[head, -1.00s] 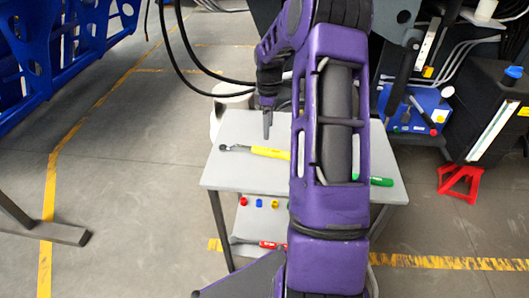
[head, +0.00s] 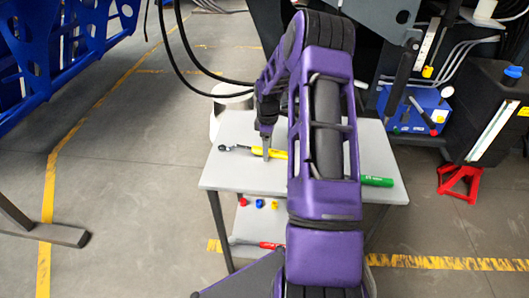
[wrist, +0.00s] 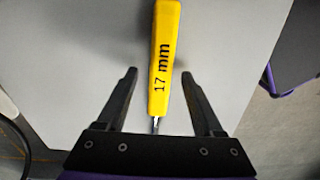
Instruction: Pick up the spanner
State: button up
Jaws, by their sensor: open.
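A yellow-handled tool marked "17 mm" (wrist: 163,62), with a metal head at its left end in the head view (head: 279,154), lies on the grey table top (head: 240,180). It looks like the spanner. My gripper (wrist: 159,73) is open and empty in the wrist view, with one finger on each side of the yellow handle near its metal end. In the head view my gripper (head: 266,152) points down over the handle and hides part of it. I cannot tell how high the fingertips are above the table.
A green-handled tool (head: 377,181) lies at the table's right, partly hidden by my arm. A red-handled tool (head: 270,245) and small coloured items (head: 259,204) are on the lower shelf. A blue box (head: 420,105) and a red stand (head: 460,184) stand to the right.

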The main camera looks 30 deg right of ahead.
grip_shut()
dwell(1.3)
